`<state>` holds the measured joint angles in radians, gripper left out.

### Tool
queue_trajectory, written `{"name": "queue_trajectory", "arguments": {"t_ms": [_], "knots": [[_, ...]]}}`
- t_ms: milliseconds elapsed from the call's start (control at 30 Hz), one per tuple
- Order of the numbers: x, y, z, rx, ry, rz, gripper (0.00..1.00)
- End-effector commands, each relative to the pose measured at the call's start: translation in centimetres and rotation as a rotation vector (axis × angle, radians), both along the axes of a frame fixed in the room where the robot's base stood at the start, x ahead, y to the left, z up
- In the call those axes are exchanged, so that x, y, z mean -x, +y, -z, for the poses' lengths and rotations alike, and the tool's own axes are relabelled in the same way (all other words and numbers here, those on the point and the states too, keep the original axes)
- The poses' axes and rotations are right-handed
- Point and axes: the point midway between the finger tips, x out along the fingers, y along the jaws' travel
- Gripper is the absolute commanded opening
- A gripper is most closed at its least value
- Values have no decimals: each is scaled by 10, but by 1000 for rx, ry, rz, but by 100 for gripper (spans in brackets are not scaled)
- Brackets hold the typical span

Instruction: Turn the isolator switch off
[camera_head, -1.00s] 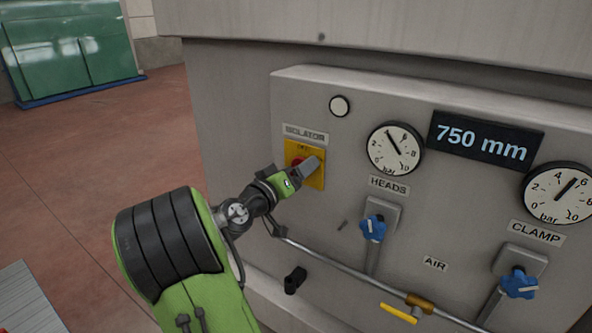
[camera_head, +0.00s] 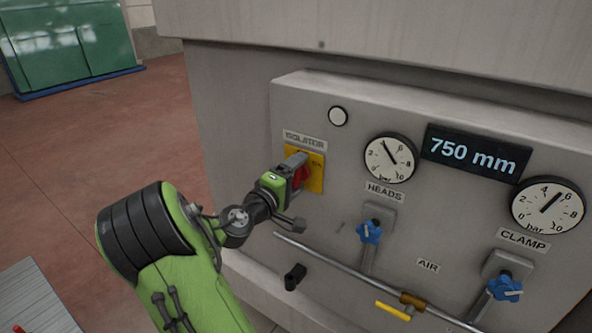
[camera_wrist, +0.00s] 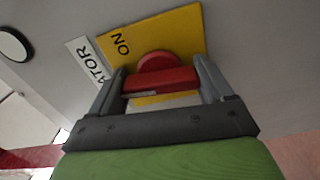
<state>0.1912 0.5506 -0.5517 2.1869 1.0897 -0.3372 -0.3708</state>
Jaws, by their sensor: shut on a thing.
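The isolator switch has a yellow plate (camera_head: 317,172) under an ISOLATOR label on the grey panel. Its red handle (camera_wrist: 162,77) shows in the wrist view between the two fingers, with the word ON on the plate beside it. My gripper (camera_wrist: 163,85) is shut on the red handle, one finger on each side. In the head view my gripper (camera_head: 299,169) covers much of the plate and handle. The handle's exact angle is hard to tell there.
Right of the switch are the HEADS gauge (camera_head: 390,158) and a blue valve knob (camera_head: 369,231). A pipe (camera_head: 330,262) with a yellow lever (camera_head: 393,311) runs below. A black knob (camera_head: 294,276) sticks out beneath my gripper. Open floor lies at left.

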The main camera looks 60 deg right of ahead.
Motion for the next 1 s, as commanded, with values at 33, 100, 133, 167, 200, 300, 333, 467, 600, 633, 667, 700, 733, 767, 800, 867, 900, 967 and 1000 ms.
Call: {"name": "queue_trajectory", "arguments": {"t_ms": [33,100,133,167,200,300,333,467,600,633,667,700,733,767,800,867,900,967,1000], "knots": [[0,0,-1,-8,26,1,50],[0,0,0,-13,55,1,50],[0,0,0,-14,66,1,50],[0,0,0,-15,77,0,50],[0,0,0,-17,87,0,50],[0,0,0,-20,108,-1,50],[0,0,0,-21,113,-1,50],[-1,0,1,-23,125,-1,50],[-1,0,1,-23,129,-2,50],[-1,0,1,-23,129,-2,50],[-1,0,1,-23,129,-2,50],[-1,0,1,-23,129,-2,50],[-1,0,1,-23,129,-2,50],[-1,0,1,-23,129,-2,50],[-1,0,1,-23,129,-2,50],[-1,0,1,-23,129,-2,86],[-1,0,1,-22,128,-2,92],[-1,0,1,-22,128,-2,100],[-1,0,1,-22,127,-2,100]]}}
